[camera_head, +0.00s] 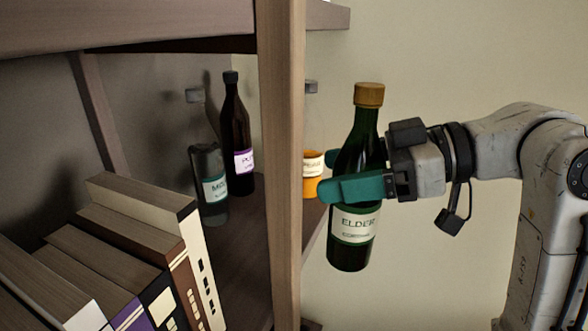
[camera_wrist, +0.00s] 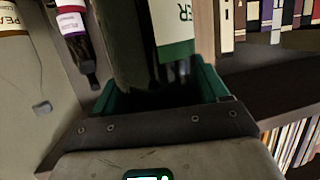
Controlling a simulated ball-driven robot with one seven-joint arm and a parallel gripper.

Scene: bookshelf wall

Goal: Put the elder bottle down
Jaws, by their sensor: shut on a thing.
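The elder bottle (camera_head: 354,224) is dark green with a tan cap and a pale label reading ELDER. My gripper (camera_head: 340,186) has green fingers and is shut around the bottle's body above the label. Nothing shows directly under the bottle in the head view. In the wrist view the bottle (camera_wrist: 130,45) fills the middle between the green fingers (camera_wrist: 160,100), with part of its label at the right.
A wooden post (camera_head: 281,170) stands left of the bottle. Behind it, the shelf (camera_head: 245,245) holds a clear bottle (camera_head: 209,190), a dark purple-labelled bottle (camera_head: 235,130) and an orange-bodied bottle (camera_head: 311,184). Several books (camera_head: 150,240) stand at the left.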

